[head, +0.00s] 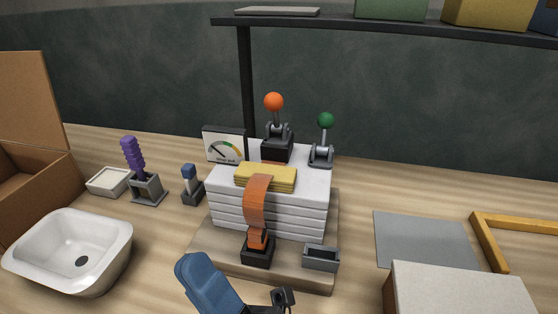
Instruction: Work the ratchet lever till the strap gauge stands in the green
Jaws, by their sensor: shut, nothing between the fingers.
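The strap gauge (223,145) stands behind the left of a white slatted stack (268,215). Its needle points up and left, in the pale part of the dial, left of the green. An orange strap (257,202) runs over a yellow pad (266,177) down to a black anchor (257,252) in front. Behind the pad, a lever with an orange ball (274,102) stands upright on a black ratchet-like housing (277,148). A lever with a green ball (326,121) stands to its right. My blue gripper (196,264) is shut and empty at the bottom, in front of the stack, touching no lever.
A white basin (72,248) and cardboard box (30,185) lie further left. A shelf (400,29) on a black post overhangs the back. A grey mat (424,239) lies right.

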